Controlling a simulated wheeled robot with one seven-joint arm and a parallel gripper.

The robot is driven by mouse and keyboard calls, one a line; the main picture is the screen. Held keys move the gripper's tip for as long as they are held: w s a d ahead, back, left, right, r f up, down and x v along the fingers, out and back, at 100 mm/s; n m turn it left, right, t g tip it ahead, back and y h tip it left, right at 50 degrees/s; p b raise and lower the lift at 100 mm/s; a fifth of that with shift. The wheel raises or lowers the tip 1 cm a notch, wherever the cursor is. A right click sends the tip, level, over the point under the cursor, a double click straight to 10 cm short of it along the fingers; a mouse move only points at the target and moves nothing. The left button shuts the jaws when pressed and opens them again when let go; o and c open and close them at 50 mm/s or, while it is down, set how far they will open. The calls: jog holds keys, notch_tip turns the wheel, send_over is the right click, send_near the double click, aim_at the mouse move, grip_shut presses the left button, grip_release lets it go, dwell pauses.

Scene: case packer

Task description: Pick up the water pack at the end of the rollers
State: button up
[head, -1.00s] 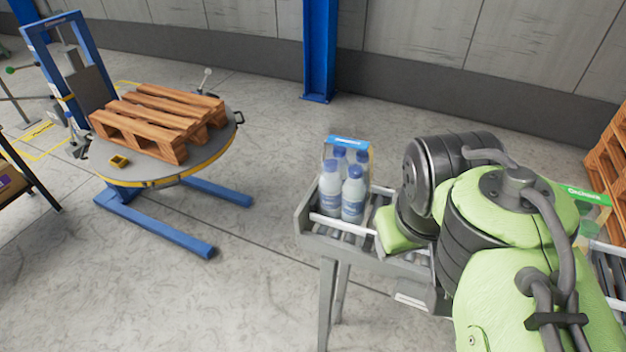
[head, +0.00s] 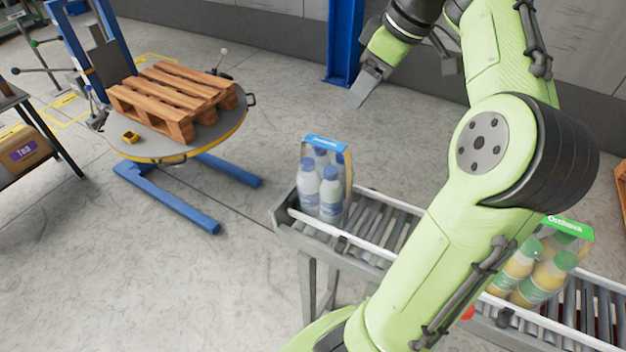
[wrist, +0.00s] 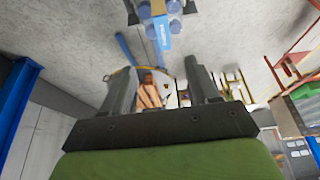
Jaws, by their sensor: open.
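The water pack (head: 323,186) stands upright at the left end of the roller conveyor (head: 388,226). It holds several clear bottles with blue caps under a blue-topped carrier. In the wrist view the water pack (wrist: 160,22) shows at the top edge, beyond the fingertips and partly cut off. My gripper (head: 366,88) is up and behind the pack in the head view, apart from it. In the wrist view its two fingers (wrist: 160,88) are spread, with nothing held between them.
A pack of yellow bottles with green caps (head: 540,268) stands farther right on the rollers, partly behind my arm. A round lift table (head: 170,150) with a wooden pallet (head: 165,98) stands left. A blue post (head: 345,45) rises behind. Floor lies clear between lift table and conveyor.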

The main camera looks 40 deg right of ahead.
aim_at(328, 143)
jog(key=b+x, duration=0.2)
jog(key=x, duration=0.5)
jog(key=b+x, duration=0.2)
jog(key=x, duration=0.6)
jog(key=shift+s+a, duration=0.15)
jog(key=shift+a, duration=0.1)
jog(key=shift+s+r, duration=0.1)
jog(key=shift+r, duration=0.05)
jog(key=c, duration=0.3)
grip_shut()
